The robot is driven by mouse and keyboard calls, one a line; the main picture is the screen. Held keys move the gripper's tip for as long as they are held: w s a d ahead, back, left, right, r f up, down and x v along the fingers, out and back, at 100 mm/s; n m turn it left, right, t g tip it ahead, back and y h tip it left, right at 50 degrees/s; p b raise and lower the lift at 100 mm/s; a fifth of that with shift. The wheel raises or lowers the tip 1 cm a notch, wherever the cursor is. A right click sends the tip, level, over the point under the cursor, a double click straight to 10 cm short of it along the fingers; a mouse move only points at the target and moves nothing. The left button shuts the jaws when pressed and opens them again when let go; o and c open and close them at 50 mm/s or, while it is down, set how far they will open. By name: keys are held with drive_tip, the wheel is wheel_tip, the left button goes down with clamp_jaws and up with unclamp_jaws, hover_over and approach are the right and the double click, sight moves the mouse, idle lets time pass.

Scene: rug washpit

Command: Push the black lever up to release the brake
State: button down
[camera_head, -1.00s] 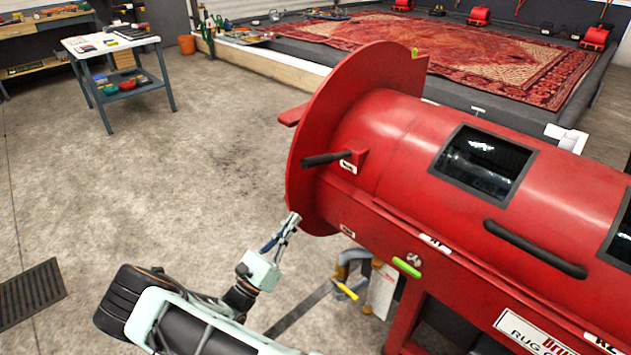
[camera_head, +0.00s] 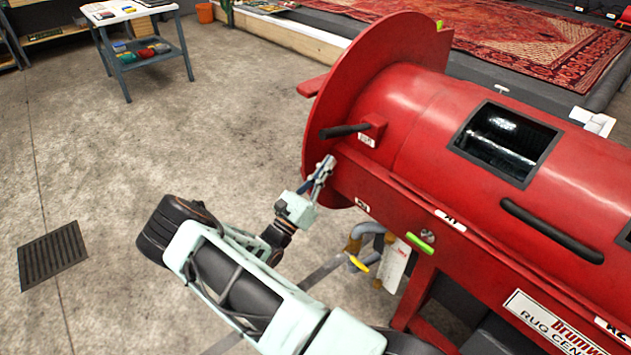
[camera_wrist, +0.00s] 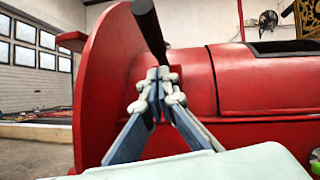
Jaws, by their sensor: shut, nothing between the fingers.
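The black lever (camera_head: 344,131) sticks out to the left from a small bracket on the red rug centrifuge (camera_head: 420,120), near its round end flange. In the head view my gripper (camera_head: 327,163) is just below the lever, with its fingertips pointing up toward it. In the wrist view the lever (camera_wrist: 149,28) rises at top centre, and my gripper (camera_wrist: 158,76) shows below its lower end, fingers together and empty. I cannot tell whether the fingertips touch the lever. The lever's mount is partly hidden behind the fingers in the wrist view.
A long black handle (camera_head: 552,230) and a green knob (camera_head: 420,244) are on the drum's side. A pipe with a yellow handle (camera_head: 359,264) stands below. A floor grate (camera_head: 52,256) lies left. A small table (camera_head: 146,50) stands at the back. Floor to the left is clear.

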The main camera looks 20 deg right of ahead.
sight(348, 131)
drive_tip(key=shift+w+d+r, duration=0.2)
drive_tip(key=shift+w+r, duration=0.05)
drive_tip(key=shift+r, duration=0.45)
drive_tip(key=shift+w+d+r, duration=0.15)
drive_tip(key=shift+w+r, duration=0.05)
drive_tip(key=shift+r, duration=0.45)
drive_tip(key=shift+w+d+r, duration=0.2)
drive_tip(key=shift+w+r, duration=0.05)
drive_tip(key=shift+r, duration=0.45)
